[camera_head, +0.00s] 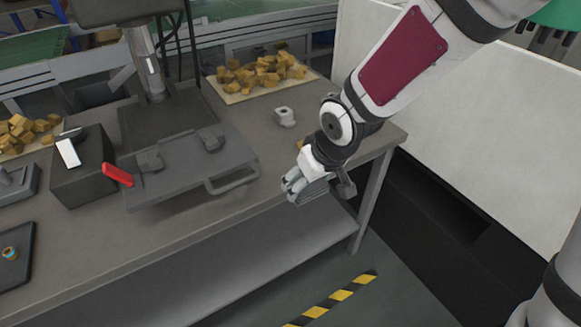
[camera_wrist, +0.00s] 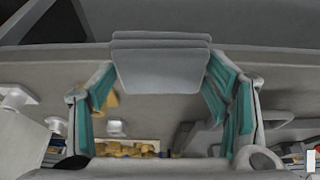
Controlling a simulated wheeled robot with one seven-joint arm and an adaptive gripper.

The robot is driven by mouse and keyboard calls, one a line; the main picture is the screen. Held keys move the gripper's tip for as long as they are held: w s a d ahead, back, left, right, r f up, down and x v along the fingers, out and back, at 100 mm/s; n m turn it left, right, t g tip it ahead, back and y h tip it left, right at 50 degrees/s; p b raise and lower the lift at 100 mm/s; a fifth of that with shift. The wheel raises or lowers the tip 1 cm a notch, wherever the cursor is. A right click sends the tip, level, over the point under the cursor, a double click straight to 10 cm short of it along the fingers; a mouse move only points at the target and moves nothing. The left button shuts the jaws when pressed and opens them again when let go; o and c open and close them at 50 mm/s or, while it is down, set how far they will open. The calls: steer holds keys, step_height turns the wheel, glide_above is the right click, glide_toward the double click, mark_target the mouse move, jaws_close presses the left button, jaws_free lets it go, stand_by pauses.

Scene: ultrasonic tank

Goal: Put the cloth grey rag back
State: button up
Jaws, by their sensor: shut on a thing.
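My gripper (camera_head: 294,185) is near the front right edge of the grey workbench (camera_head: 240,213) in the head view. In the wrist view my gripper (camera_wrist: 160,88) is shut on the grey rag (camera_wrist: 160,66), a folded, layered cloth held between the teal-padded fingers. In the head view the rag (camera_head: 314,191) shows only partly, as a grey layered edge beside the fingers. The rag appears held at or just above the bench edge; I cannot tell whether it touches the bench.
Trays of yellowish blocks (camera_head: 258,75) lie at the back. A dark tray (camera_head: 14,262) is at left. A white panel (camera_head: 470,140) stands at right.

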steer(key=w+a, duration=0.2)
steer(key=w, duration=0.2)
steer(key=w+a+f, duration=0.1)
steer(key=w+a, duration=0.1)
steer(key=w, duration=0.3)
steer(key=w+a+b, duration=0.1)
steer(key=w+a, duration=0.1)
steer(key=w, duration=0.2)
steer(key=shift+w+a+f, duration=0.25)
steer(key=shift+w+a, duration=0.05)
steer(key=shift+f, duration=1.75)
steer(key=shift+w, duration=0.1)
steer(key=shift+f+b, duration=0.2)
steer(key=shift+b, duration=0.2)
steer(key=o, duration=1.2)
steer(key=shift+c, duration=0.2)
steer(key=shift+o, duration=0.2)
steer(key=shift+r, duration=0.15)
